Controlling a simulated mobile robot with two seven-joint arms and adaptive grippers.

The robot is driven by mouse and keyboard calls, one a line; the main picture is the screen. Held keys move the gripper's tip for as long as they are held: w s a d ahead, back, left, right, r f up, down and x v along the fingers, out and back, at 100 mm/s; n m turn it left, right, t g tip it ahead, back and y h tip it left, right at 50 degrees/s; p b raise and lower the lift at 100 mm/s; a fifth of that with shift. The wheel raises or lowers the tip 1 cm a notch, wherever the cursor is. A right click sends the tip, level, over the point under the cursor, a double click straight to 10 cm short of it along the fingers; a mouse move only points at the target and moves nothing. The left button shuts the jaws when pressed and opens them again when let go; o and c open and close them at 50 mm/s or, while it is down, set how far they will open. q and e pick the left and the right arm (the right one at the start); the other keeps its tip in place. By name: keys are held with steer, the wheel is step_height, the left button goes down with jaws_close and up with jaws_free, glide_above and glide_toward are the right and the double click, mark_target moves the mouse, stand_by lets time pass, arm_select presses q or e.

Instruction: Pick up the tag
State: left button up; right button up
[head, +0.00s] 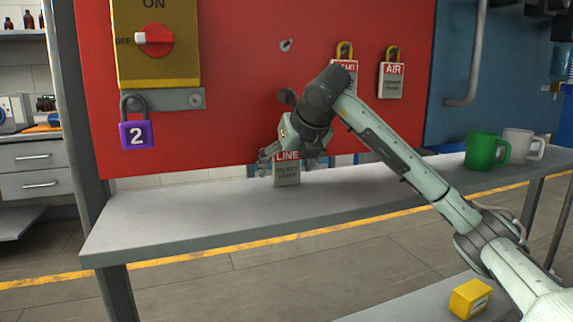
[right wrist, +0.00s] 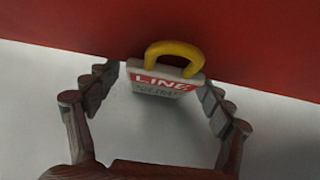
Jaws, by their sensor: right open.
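The LINE tag (head: 287,178) is a small white tag with a red band, standing on the grey shelf (head: 190,208) close to the red panel. In the right wrist view, the tag (right wrist: 158,88) has a yellow loop on top. In the right wrist view, the open fingers of the gripper (right wrist: 162,84) are spread to either side of the tag, with gaps on both sides. My left gripper is not in view.
Two other tags, including the AIR tag (head: 391,82), hang on the red panel (head: 230,90). A purple padlock (head: 137,134) hangs at left. A green mug (head: 482,150) and a white mug (head: 520,146) stand at right. The shelf's left part is clear.

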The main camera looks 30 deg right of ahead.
steer(key=shift+c, duration=0.7)
steer(key=c, duration=1.1)
steer(key=shift+r, duration=0.1)
steer(key=shift+s, duration=0.1)
